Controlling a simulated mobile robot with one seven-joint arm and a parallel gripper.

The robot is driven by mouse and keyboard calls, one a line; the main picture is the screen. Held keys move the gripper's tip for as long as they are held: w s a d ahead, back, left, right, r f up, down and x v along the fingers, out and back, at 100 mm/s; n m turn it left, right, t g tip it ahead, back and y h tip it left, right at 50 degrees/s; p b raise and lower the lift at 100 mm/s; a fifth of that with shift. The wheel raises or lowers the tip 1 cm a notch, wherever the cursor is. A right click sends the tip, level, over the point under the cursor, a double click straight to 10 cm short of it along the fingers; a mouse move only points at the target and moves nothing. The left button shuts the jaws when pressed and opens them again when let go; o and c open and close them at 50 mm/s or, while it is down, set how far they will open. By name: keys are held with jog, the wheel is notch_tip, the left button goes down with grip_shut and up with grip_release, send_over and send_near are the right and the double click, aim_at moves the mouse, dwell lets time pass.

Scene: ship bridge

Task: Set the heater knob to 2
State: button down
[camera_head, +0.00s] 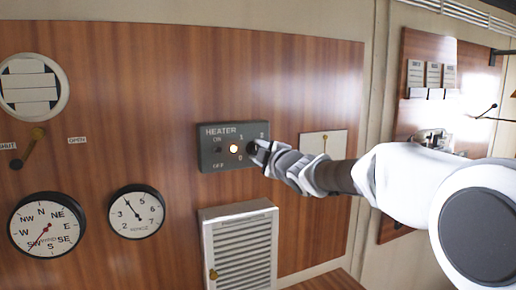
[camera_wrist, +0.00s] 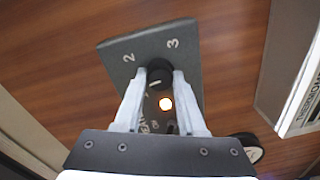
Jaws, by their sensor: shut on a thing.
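The heater panel (camera_head: 222,166) is a dark grey box on the wood wall, marked HEATER, with ON and OFF at its left. The black heater knob (camera_head: 251,148) is at its right part, mostly hidden by my gripper (camera_head: 261,152). I cannot tell clearly which digit the knob points to.
A lit orange lamp (camera_head: 233,148) is just left of the knob. A white louvred vent (camera_head: 241,250) is below the panel. A white plate (camera_head: 323,146) is to the right. Dials, including a gauge (camera_head: 136,212), and a lever (camera_head: 28,147) are left.

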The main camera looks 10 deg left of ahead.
jog(key=m+p, duration=0.1)
jog(key=m, duration=0.3)
jog(key=shift+r, duration=0.15)
jog(key=m+p, duration=0.1)
jog(key=m, duration=0.4)
jog(key=shift+y, duration=0.3)
dwell(0.3)
jog(key=shift+c, duration=2.4)
grip_release()
jog(key=shift+f, duration=0.2)
